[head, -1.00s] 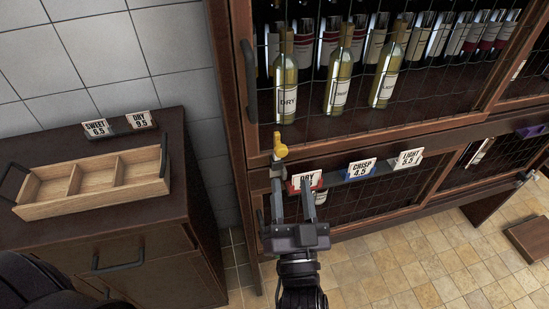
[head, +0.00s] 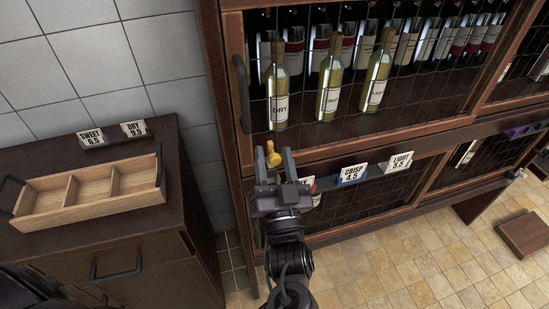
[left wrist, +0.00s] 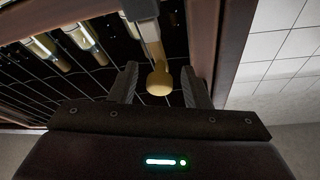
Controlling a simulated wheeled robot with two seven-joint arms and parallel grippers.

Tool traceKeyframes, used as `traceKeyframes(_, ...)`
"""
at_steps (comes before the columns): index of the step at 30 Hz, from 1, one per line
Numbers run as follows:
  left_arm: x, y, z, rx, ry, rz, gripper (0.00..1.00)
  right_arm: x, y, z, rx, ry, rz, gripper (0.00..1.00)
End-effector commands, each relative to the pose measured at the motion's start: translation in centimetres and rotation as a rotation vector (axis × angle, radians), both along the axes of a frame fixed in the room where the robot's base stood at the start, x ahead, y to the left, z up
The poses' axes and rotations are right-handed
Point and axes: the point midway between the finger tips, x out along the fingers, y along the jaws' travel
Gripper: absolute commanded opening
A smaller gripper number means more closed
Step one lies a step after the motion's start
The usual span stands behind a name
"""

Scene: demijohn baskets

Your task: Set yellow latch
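The yellow latch (head: 273,156) sits on the dark wooden cabinet frame, just below the left end of the upper mesh door. In the left wrist view its rounded yellow knob (left wrist: 160,82) shows between my two fingers. My left gripper (head: 273,165) is open around the latch, one finger on each side. In the left wrist view a gap shows between each finger and the knob. The cabinet side of the latch is partly hidden in the head view. My right gripper is not in view.
Wine bottles (head: 329,90) stand behind the mesh door. Tags reading CRISP (head: 351,175) and LIGHT (head: 400,161) sit on a rail right of my gripper; another tag is partly hidden by it. A wooden tray (head: 88,190) stands on the left cabinet.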

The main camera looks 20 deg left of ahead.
Motion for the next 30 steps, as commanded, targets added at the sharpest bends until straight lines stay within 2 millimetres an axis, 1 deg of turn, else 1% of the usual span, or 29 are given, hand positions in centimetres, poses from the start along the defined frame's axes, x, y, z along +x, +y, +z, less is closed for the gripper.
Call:
traceKeyframes(1,0.0,0.0,0.0,0.0,0.0,0.0,0.36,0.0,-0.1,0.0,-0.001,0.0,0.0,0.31)
traceKeyframes(2,0.0,0.0,0.0,0.0,0.0,0.0,0.33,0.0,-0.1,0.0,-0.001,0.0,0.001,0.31)
traceKeyframes(9,0.0,0.0,0.0,0.0,0.0,0.0,0.01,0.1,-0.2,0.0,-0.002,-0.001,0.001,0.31)
traceKeyframes(16,0.0,0.0,-0.2,0.001,0.0,0.0,0.0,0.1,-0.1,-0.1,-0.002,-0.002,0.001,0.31)
traceKeyframes(17,0.0,0.0,-0.4,0.0,0.001,0.001,0.0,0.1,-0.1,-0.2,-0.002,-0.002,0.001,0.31)
traceKeyframes(22,0.0,0.0,-2.9,0.001,0.004,0.002,0.0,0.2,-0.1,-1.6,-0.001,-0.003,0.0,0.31)
traceKeyframes(24,0.0,0.0,-3.3,0.0,0.002,0.001,0.0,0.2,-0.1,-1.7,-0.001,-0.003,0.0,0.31)
traceKeyframes(30,0.0,-0.1,-3.3,0.001,0.006,0.0,0.0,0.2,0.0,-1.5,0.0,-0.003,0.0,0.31)
